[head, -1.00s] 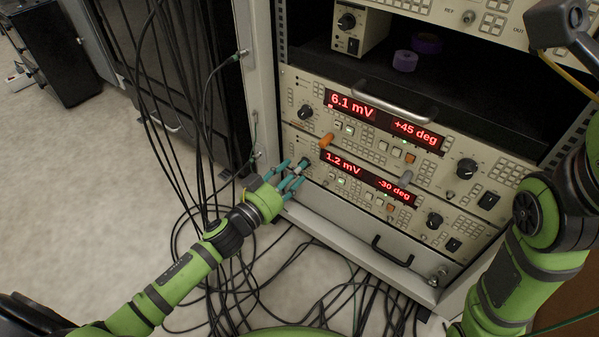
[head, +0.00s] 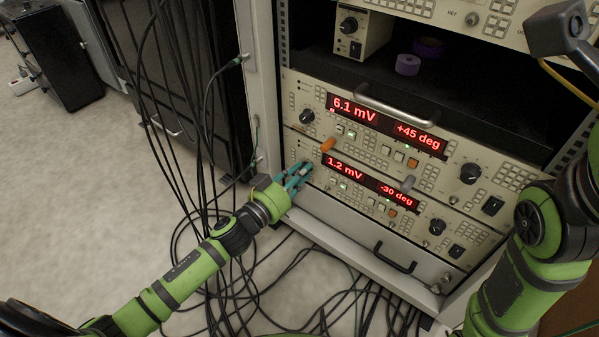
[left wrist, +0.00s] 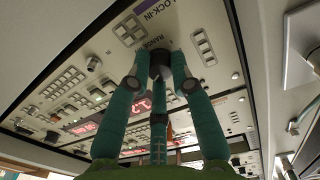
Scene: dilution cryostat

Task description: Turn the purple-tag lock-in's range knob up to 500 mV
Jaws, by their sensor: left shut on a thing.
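Two lock-ins sit one above the other in the rack. The upper lock-in (head: 375,160) reads 6.1 mV and +45 deg; the lower lock-in (head: 345,192) reads 1.2 mV and -30 deg. My left gripper (head: 305,170) is at the left end of the lower one, shut on its range knob. In the left wrist view the teal fingers close around the dark range knob (left wrist: 160,60), beside the lettering "RANGE" and "LOCK-IN". The knob's pointer and scale are hidden. My right gripper is not in view.
An orange piece (head: 327,145) and a grey piece (head: 407,184) stick out between the lock-ins. The upper lock-in's left knob (head: 306,117) is close above my gripper. Black cables (head: 185,110) hang left of the rack. Purple rolls (head: 408,65) lie on the shelf above.

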